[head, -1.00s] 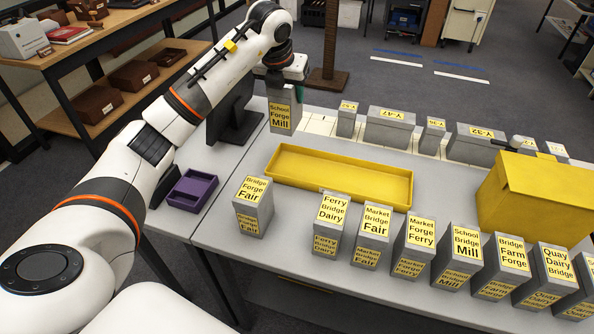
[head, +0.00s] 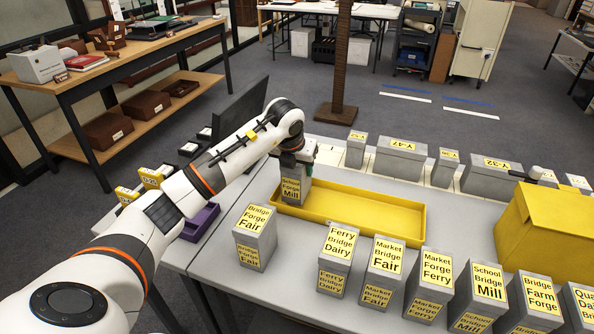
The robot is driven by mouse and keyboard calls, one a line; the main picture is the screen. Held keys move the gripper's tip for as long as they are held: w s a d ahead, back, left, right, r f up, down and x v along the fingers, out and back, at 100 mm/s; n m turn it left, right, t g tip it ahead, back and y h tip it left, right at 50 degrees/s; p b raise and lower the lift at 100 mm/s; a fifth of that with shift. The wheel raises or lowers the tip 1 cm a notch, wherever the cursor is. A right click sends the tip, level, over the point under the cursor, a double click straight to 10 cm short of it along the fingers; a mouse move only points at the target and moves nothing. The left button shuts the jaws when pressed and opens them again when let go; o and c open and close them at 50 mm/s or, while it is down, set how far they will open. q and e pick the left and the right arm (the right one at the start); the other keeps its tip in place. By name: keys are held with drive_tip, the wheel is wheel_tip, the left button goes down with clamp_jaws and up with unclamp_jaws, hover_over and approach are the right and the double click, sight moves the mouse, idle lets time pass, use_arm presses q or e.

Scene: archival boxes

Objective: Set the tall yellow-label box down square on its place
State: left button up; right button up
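The tall grey box with a yellow "School Forge Mill" label (head: 291,189) is upright in my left gripper (head: 297,160). The fingers are shut around its top. It shows at the left end of the yellow tray (head: 372,218); I cannot tell whether its base touches the tray or hangs above it. Several similar tall yellow-label boxes stand in a front row, with "Bridge Forge Fair" (head: 255,228) at the left and "Ferry Bridge Dairy" (head: 338,245) beside it. My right gripper is not in view.
A large yellow box (head: 550,235) stands at the right. A purple tray (head: 200,222) and a dark panel (head: 238,115) are at the left. Bare grey table (head: 220,262) shows front left.

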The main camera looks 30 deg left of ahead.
use_arm(q)
drive_tip(key=shift+f, duration=0.85)
drive_tip(key=o, duration=1.2)
drive_tip(key=shift+o, duration=0.2)
drive_tip(key=shift+r, duration=0.15)
drive_tip(key=v, duration=1.1)
drive_tip(key=shift+s+r, duration=0.2)
drive_tip(key=shift+r, duration=0.15)
